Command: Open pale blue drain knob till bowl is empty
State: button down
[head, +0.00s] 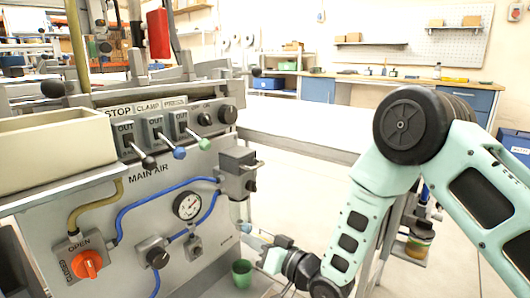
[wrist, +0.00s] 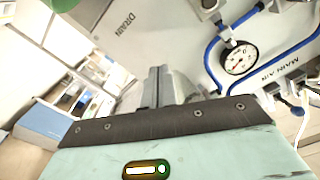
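A small pale blue knob (head: 246,228) shows low at the right edge of the grey machine panel in the head view. My gripper (head: 262,240) is just right of it, low and pointing left towards the panel. In the wrist view the fingers of my gripper (wrist: 158,75) stand close together, with no pale blue visible between them. The printed word DRAIN (wrist: 124,26) is on the panel beyond the fingertips. Whether the fingers touch the knob cannot be told. The bowl and its liquid level cannot be made out clearly.
A green cup (head: 241,273) stands below the knob. A pressure gauge (head: 187,205), blue hose (head: 150,200) and orange knob (head: 86,264) are on the panel to the left. The floor behind is open.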

jog(key=v, duration=0.6)
jog(key=shift+f, duration=0.3)
jog(key=shift+s+a, duration=0.1)
jog(key=s+d+r+n+g+h, duration=0.1)
jog(key=s+d+r+g+h, duration=0.3)
jog(key=s, duration=0.5)
jog(key=s+d+r+n+g+h+p, duration=0.1)
jog(key=s+d+r+g+h, duration=0.3)
jog(key=s, duration=0.5)
jog(key=s+d+r+n+g+h, duration=0.1)
jog(key=s+d+r+g+h, duration=0.15)
jog(key=s+d+h, duration=0.55)
jog(key=s+a+r+y+p, duration=0.1)
jog(key=a+r+y+p, duration=0.1)
jog(key=r+p, duration=2.9)
jog(key=shift+a+r+p, duration=0.4)
jog(key=shift+a+p, duration=0.2)
jog(key=shift+a, duration=0.1)
jog(key=shift+s+g, duration=0.1)
jog(key=shift+g, duration=0.15)
